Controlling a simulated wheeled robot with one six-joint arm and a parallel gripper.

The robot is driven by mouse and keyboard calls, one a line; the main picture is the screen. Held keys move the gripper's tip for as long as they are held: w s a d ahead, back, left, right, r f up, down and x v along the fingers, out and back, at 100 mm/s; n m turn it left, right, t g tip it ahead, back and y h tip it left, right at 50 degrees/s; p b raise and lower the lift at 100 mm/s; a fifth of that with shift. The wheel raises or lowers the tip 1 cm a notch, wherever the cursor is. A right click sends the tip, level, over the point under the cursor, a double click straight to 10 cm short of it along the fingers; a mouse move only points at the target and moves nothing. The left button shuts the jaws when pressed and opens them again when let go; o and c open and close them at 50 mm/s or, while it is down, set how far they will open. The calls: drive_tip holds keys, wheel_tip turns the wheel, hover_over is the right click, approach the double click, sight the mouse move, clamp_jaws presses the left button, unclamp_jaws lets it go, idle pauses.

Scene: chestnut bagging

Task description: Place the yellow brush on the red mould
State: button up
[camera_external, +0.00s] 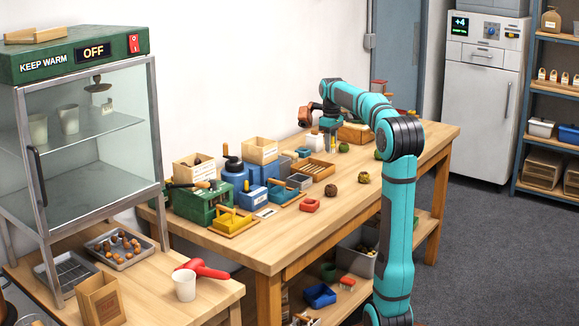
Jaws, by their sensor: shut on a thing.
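The red mould (310,204) is a small red open block on the wooden table, right of the yellow press. My gripper (329,139) is at the far part of the table, pointing down, well behind the red mould and apart from it. It is shut on a small yellow thing (333,145), which looks like the yellow brush. The brush is tiny in this view, and its bristles and any contact with the table cannot be made out.
A yellow press (229,221), a green box (199,204) and blue containers crowd the left of the table (345,214). A slotted wooden tray (314,170) and several round chestnut burrs (363,177) lie near the middle. The front right of the table is clear.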

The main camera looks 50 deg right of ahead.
drive_tip(key=s+a, duration=0.2)
drive_tip(key=a, duration=1.1)
drive_tip(key=n, duration=0.1)
hover_over(309, 201)
drive_tip(key=shift+s+a+f, duration=0.1)
drive_tip(key=shift+s+f, duration=0.05)
drive_tip(key=shift+f, duration=4.95)
drive_tip(key=shift+f, duration=0.1)
drive_tip(key=o, duration=1)
drive_tip(key=shift+c, duration=0.2)
wheel_tip(309, 201, up, 12)
